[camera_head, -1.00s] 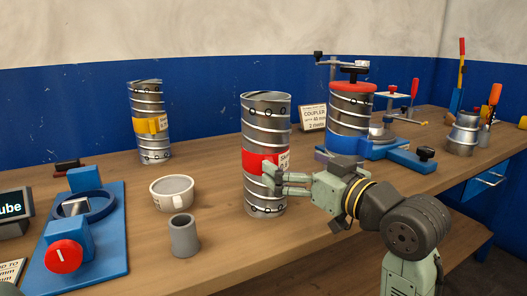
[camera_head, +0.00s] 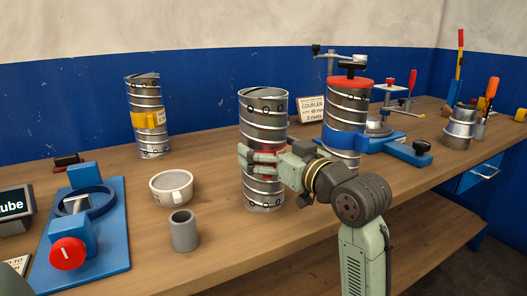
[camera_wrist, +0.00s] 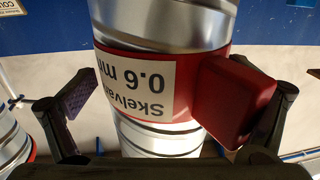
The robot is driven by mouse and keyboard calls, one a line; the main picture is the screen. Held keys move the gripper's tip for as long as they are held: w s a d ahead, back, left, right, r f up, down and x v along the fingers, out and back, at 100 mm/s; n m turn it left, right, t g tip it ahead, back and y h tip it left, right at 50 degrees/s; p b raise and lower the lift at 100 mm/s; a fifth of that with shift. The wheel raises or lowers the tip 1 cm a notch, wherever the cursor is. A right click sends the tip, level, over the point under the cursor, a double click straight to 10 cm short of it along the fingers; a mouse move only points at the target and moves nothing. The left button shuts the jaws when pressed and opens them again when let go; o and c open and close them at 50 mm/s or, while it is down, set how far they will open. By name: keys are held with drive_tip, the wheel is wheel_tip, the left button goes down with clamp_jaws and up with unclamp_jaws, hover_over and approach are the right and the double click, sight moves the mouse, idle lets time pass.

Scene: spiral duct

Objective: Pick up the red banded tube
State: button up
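The red banded tube (camera_head: 264,110) stands upright on the bench, a ribbed silver duct with a red band around its middle. In the head view my gripper (camera_head: 247,160) is at band height, its fingers reaching across the tube's near side and hiding most of the band. In the wrist view the tube (camera_wrist: 160,85) lies between my spread fingers, with its white label and a protruding red block facing me. A clear gap shows between the left finger and the tube. The right finger is beside the red block; whether they touch I cannot tell.
A yellow-banded tube (camera_head: 148,118) stands at the back left. A white cup (camera_head: 171,187), a grey cylinder (camera_head: 184,231) and a blue fixture (camera_head: 108,255) are on the left.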

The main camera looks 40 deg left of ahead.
drive_tip(key=c, duration=1.1)
drive_tip(key=shift+r, duration=0.2)
